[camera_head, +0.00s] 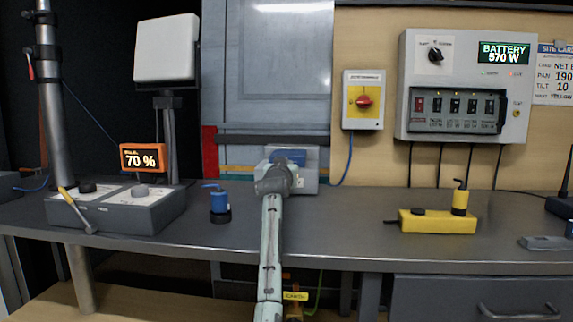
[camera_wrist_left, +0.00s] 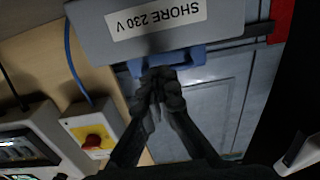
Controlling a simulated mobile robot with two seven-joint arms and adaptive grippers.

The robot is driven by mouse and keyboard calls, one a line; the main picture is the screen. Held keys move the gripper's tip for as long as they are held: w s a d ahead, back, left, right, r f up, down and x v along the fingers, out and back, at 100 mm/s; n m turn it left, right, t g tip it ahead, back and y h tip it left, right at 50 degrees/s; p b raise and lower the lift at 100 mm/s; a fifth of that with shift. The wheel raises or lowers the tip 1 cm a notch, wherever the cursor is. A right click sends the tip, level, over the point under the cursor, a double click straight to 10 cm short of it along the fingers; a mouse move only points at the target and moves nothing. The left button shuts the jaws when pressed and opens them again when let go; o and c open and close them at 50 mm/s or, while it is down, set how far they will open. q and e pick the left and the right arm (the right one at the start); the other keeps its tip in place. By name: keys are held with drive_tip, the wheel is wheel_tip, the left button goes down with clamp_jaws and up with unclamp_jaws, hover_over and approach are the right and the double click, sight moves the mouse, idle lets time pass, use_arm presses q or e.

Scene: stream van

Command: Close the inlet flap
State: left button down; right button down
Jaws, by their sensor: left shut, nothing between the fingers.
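The grey inlet box (camera_head: 310,172) stands at the back of the bench against the wall. It carries a blue flap (camera_head: 290,156). In the left wrist view the box (camera_wrist_left: 228,18) appears upside down with a "SHORE 230 V" label, and the blue flap (camera_wrist_left: 190,58) shows along its edge. My left gripper (camera_head: 273,176) is in front of the box and hides part of it. Its fingers (camera_wrist_left: 156,78) are shut and empty, with the tips at the flap. I cannot tell if they touch it, or how far the flap stands open. My right gripper is not in view.
A blue connector (camera_head: 219,202) stands on the bench left of my arm, beside a grey control box (camera_head: 118,212). A yellow block (camera_head: 437,223) lies to the right. A red-yellow switch box (camera_head: 363,101) hangs on the wall. The bench right of my arm is clear up to the yellow block.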

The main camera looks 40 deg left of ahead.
use_arm(q)
drive_tip(key=shift+w+d+f+h, duration=0.1)
drive_tip(key=shift+f+h, duration=0.2)
drive_tip(key=shift+f, duration=0.5)
drive_tip(key=r+v, duration=0.1)
drive_tip(key=v, duration=1.1)
drive_tip(key=shift+r, duration=0.2)
